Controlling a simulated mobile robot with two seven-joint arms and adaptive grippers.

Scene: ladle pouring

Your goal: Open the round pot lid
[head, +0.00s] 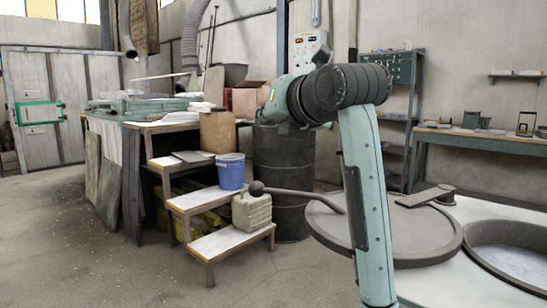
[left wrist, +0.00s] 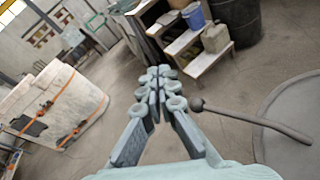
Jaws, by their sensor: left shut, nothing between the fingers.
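The round grey lid (head: 425,232) lies flat at the lower right of the head view, partly hidden behind my arm. A dark rod handle (head: 305,193) runs left from it and ends in a ball knob (head: 257,188). The lid's edge (left wrist: 285,105), the rod (left wrist: 250,119) and the knob (left wrist: 197,105) also show in the left wrist view. My left gripper (left wrist: 160,75) is shut and empty, left of the knob in that view and apart from it. Its fingers cannot be made out in the head view. My right gripper is not in view.
A round opening with a grey rim (head: 475,243) and pale contents is right of the lid. A stepped stand (head: 225,243) with a blue bucket (head: 230,171) and a beige canister (head: 252,212) is beyond the knob, before a dark barrel (head: 290,165).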

